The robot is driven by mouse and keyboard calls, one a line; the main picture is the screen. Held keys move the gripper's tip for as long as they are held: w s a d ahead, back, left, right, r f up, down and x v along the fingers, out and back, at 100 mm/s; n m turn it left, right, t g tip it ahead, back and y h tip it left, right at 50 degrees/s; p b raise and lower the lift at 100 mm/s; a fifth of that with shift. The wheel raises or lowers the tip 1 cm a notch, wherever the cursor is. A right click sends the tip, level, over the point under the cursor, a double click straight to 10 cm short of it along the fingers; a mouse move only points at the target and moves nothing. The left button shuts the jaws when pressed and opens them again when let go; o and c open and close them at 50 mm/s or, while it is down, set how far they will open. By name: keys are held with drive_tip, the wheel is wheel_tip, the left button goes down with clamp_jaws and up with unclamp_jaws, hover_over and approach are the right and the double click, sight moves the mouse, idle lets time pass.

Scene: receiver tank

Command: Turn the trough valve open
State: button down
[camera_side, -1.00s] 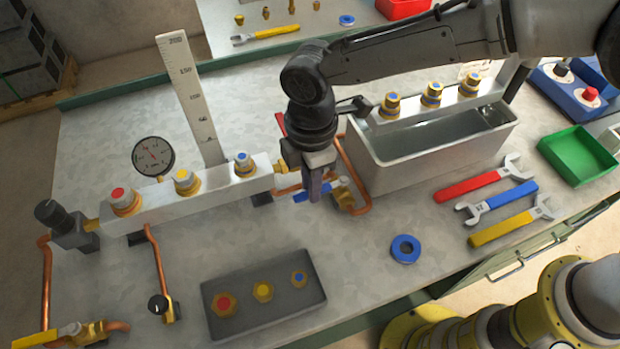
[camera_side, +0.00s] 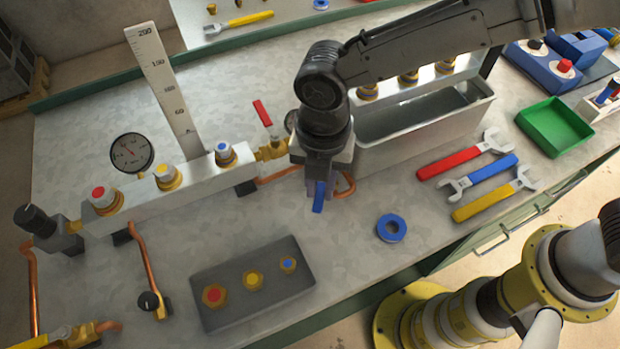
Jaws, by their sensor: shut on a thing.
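The trough valve's blue lever (camera_side: 319,197) shows below my gripper (camera_side: 321,182), at the left end of the metal trough (camera_side: 430,122). My gripper points down and is shut on the lever. The lever points toward the front of the bench. My gripper and wrist hide the valve body and most of the lever. A copper pipe (camera_side: 349,186) shows just right of the fingers.
A red-handled valve (camera_side: 263,112) stands close left of my wrist, at the end of the manifold (camera_side: 200,175). A blue ring (camera_side: 391,228), a red wrench (camera_side: 460,158) and other wrenches lie to the right. A dark fitting block (camera_side: 254,283) lies in front.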

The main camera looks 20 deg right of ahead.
drive_tip(key=d+n, duration=0.1)
drive_tip(key=n, duration=0.1)
drive_tip(key=s+d+n, duration=0.1)
drive_tip(key=n, duration=0.1)
drive_tip(key=shift+d, duration=0.1)
drive_tip(key=shift+s+d+r+n, duration=0.1)
drive_tip(key=shift+d+n, duration=0.3)
drive_tip(key=shift+n, duration=0.4)
drive_tip(key=shift+d+n, duration=0.35)
drive_tip(key=shift+n, duration=0.45)
drive_tip(key=c, duration=0.8)
unclamp_jaws()
wheel_tip(320, 180, up, 14)
drive_tip(key=shift+f, duration=0.15)
